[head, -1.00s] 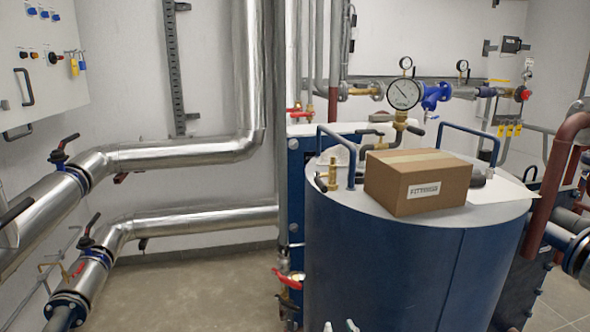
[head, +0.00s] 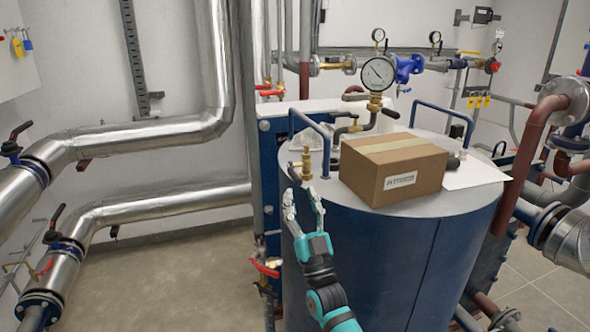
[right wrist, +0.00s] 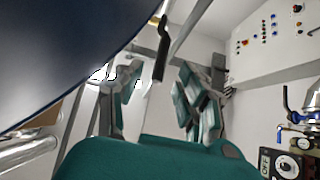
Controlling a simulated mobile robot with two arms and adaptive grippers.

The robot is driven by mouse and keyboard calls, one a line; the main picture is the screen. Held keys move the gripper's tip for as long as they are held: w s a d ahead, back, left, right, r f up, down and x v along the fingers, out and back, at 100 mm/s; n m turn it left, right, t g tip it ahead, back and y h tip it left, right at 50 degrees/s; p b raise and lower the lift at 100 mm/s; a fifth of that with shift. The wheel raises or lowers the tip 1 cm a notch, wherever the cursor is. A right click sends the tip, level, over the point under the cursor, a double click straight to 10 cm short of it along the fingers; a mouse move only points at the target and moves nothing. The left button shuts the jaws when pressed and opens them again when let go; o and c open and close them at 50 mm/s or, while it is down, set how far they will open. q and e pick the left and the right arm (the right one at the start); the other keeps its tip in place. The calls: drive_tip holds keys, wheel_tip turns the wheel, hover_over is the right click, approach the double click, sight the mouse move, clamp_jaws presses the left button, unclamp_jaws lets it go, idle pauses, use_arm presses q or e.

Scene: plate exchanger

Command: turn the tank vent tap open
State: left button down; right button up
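The brass vent tap (head: 306,163) stands upright on the left part of the blue tank's top (head: 340,189). In the right wrist view, a dark lever (right wrist: 161,55) hangs below a brass piece by the tank's edge; it appears to be the tap's handle. My right gripper (head: 302,196) is open and empty, just below and in front of the tap in the head view. In the right wrist view its two fingers (right wrist: 158,92) are spread, with the lever between and beyond them. I cannot tell whether any finger touches it. My left gripper is not in view.
A cardboard box (head: 392,170) and a white sheet (head: 475,174) lie on the tank top, right of the tap. A blue tube handle (head: 326,150) rises close beside the tap. A pressure gauge (head: 378,73) stands behind. Silver pipes (head: 150,207) run at left above clear floor.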

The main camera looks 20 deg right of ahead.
sight(295, 173)
drive_tip(key=p+x, duration=0.1)
drive_tip(key=x, duration=0.4)
drive_tip(key=shift+w+r, duration=0.2)
clamp_jaws()
